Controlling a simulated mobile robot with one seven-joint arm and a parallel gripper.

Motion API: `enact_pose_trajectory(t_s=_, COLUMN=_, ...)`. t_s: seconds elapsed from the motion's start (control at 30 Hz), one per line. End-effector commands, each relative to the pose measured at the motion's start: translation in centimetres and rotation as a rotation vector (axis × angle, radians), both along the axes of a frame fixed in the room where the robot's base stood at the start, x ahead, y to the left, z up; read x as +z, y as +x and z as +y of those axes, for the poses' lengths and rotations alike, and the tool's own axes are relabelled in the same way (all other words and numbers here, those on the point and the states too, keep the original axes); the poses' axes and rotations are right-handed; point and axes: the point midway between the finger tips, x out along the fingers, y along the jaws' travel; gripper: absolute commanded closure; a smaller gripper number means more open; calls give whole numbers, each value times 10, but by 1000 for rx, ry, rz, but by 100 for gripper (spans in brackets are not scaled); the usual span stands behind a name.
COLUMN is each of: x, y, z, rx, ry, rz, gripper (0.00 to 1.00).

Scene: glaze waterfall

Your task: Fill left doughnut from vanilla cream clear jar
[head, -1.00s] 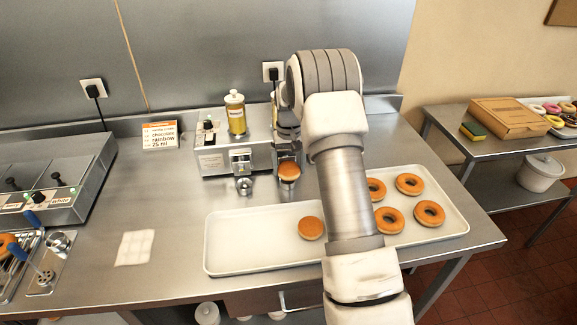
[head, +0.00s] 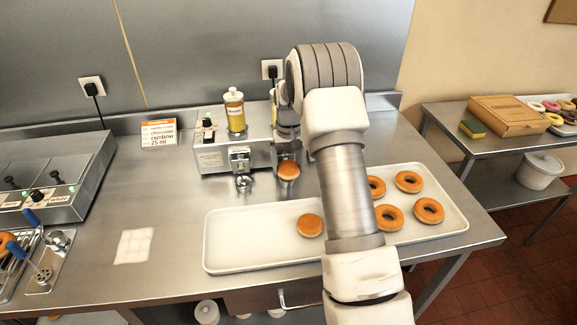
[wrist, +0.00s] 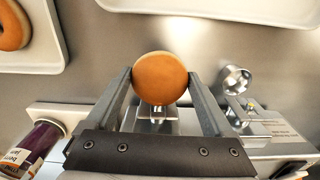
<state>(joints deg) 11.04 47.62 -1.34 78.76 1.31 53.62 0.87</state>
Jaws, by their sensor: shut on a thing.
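My gripper (wrist: 160,82) is shut on a round, hole-less doughnut (wrist: 160,77), one finger on each side. In the head view the held doughnut (head: 288,170) is at the right-hand nozzle of the filling machine (head: 213,160). The wrist view shows the nozzle (wrist: 157,111) partly behind the doughnut; I cannot tell whether it is in it. A clear jar with yellow filling (head: 236,112) stands on the machine's left part. A jar with dark purple filling (wrist: 32,142) shows in the wrist view. Another hole-less doughnut (head: 310,226) lies on the white tray (head: 235,240).
A metal cup (head: 244,183) sits under the left nozzle. Several ring doughnuts (head: 408,182) lie on the tray's right side. A label card (head: 159,133) stands at the back. A white napkin (head: 133,246) lies on the open counter at left. My arm hides part of the tray and machine.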

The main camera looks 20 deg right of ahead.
Motion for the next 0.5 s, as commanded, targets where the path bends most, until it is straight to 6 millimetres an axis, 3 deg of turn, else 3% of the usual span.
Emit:
enact_pose_trajectory(t_s=0.27, x=0, y=-1, z=0, rx=0, ry=0, rz=0, gripper=69)
enact_pose_trajectory(t_s=0.5, x=0, y=-14, z=3, rx=0, ry=0, rz=0, gripper=69)
